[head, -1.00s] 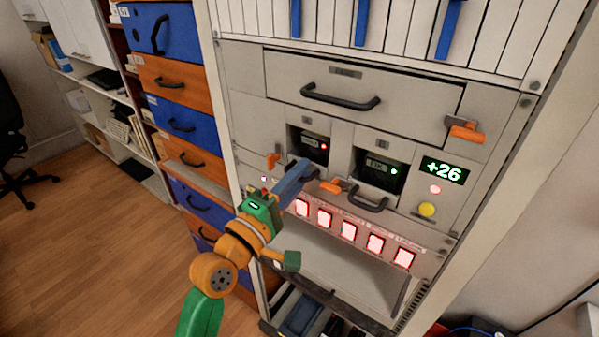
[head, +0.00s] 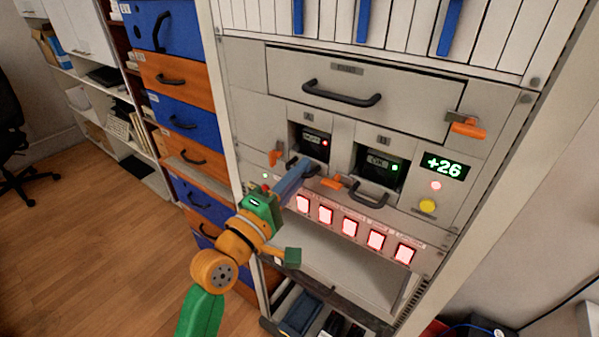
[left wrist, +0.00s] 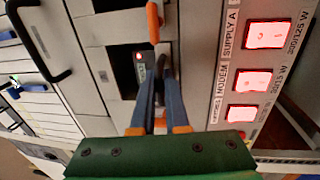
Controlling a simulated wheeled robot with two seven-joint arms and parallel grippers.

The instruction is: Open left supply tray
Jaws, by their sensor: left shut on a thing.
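The left supply tray (head: 311,142) is the left of two small grey modules in the rack, with a dark window and a red light. Its window and red light also show in the left wrist view (left wrist: 139,58). My left gripper (head: 305,167) is at the tray's front, its blue fingers shut on the dark tray handle (left wrist: 160,84). The fingers hide most of the handle in the head view. An orange latch (head: 274,158) sits left of the tray, and another orange latch (head: 333,183) sits to its right. My right gripper is not in view.
The right supply tray (head: 378,165) has a green light and a black handle. Lit red buttons (head: 350,228) run below the trays. A wide drawer (head: 360,85) is above. Blue and orange drawers (head: 185,120) stand at left.

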